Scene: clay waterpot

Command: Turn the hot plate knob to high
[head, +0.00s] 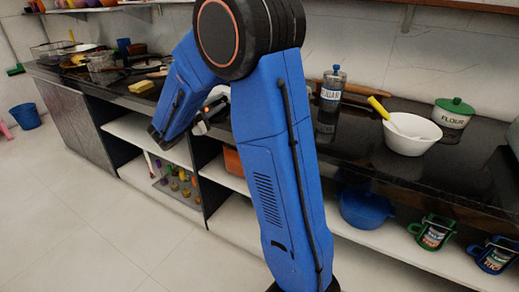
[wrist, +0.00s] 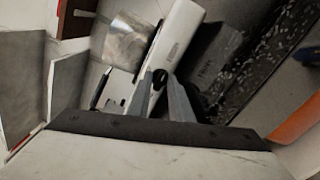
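The hot plate (wrist: 180,35) is a white box with dark lettering and a metallic square top plate (wrist: 130,40), seen in the wrist view. Its round black knob (wrist: 158,78) sits on the front face. My gripper (wrist: 160,84) has its two grey fingers at the knob, one on each side, with a gap between them about the knob's width. I cannot tell whether the fingers touch the knob. In the head view my arm covers most of this spot; a white part (head: 217,93) shows behind it on the counter.
The dark counter (head: 365,150) holds a white bowl (head: 410,135) with a yellow-handled tool, a flour pot (head: 453,112), a labelled jar (head: 332,90) and a yellow sponge (head: 141,87). A blue pot (head: 365,207) and mugs stand on the shelf below.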

